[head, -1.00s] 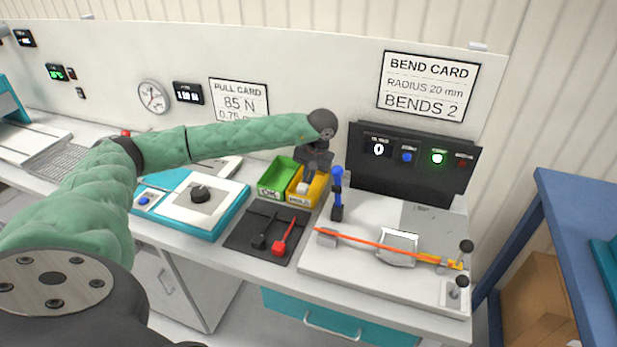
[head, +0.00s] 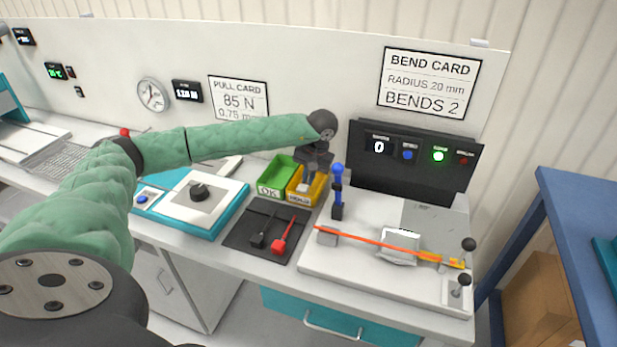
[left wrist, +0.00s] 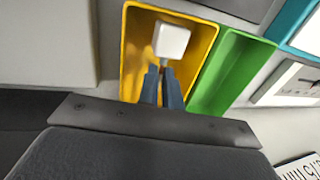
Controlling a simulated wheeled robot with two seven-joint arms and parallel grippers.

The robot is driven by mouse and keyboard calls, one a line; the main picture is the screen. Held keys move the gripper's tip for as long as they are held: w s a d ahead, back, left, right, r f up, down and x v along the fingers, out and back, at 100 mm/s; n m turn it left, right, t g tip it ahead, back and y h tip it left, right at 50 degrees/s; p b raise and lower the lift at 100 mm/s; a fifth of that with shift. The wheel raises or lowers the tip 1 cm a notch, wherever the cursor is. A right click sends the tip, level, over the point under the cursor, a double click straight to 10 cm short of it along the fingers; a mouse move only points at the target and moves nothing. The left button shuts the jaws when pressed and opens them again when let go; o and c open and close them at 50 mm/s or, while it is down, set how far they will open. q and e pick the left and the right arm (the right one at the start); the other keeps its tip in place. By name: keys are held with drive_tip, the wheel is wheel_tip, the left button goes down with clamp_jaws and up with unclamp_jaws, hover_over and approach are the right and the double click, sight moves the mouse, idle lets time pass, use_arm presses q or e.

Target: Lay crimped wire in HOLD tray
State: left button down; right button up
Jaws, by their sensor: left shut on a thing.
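The yellow HOLD tray (head: 298,197) stands on the bench, beside the green OK tray (head: 272,188). In the left wrist view the HOLD tray (left wrist: 130,62) surrounds my fingertips from above. My left gripper (left wrist: 164,78) points down into it, shut on the crimped wire, of which mainly a white block-shaped end (left wrist: 172,40) shows just beyond the fingertips. In the head view the gripper (head: 308,181) partly covers the tray. Whether the piece touches the tray floor I cannot tell. My right gripper is not in view.
Right of the trays is a bending board (head: 350,269) with an orange wire (head: 370,242) across it and a blue-topped lever (head: 338,190). A black mat (head: 250,232) with black and red-handled tools lies in front. A dark control panel (head: 415,170) stands behind the board.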

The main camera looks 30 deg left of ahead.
use_arm(q)
drive_tip(key=shift+f+b, duration=0.85)
drive_tip(key=shift+f, duration=0.3)
drive_tip(key=c, duration=1.5)
unclamp_jaws()
drive_tip(key=r+b, duration=0.1)
drive_tip(key=r, duration=0.2)
drive_tip(key=d+r+b, duration=0.1)
drive_tip(key=r, duration=0.2)
drive_tip(key=shift+w+d, duration=0.15)
drive_tip(key=shift+w, duration=0.05)
wheel_tip(320, 180, up, 13)
drive_tip(key=p, duration=0.3)
drive_tip(key=shift+d+f, duration=0.15)
drive_tip(key=shift+f, duration=0.05)
